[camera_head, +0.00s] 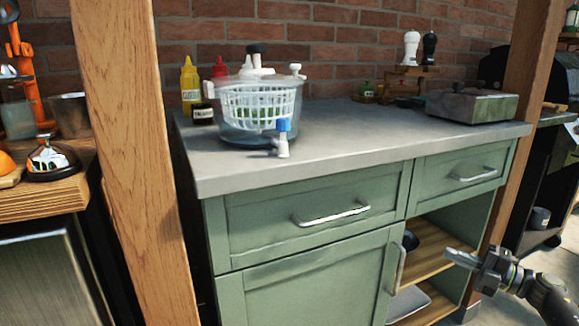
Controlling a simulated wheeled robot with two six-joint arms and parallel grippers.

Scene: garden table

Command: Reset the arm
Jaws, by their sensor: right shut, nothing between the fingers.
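My right gripper (463,258) comes in from the lower right corner, its fingers pointing left. It is shut with nothing in it. It shows in front of the open shelf of the green cabinet (304,279), to the right of the cabinet door's handle, and appears apart from it. My left gripper is out of view.
On the grey countertop (340,140) stand a salad spinner (259,132) with a white basket, yellow and red bottles and a grey box (474,105). A wooden post (139,150) rises at the left, another at the right. The lower right cabinet is open.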

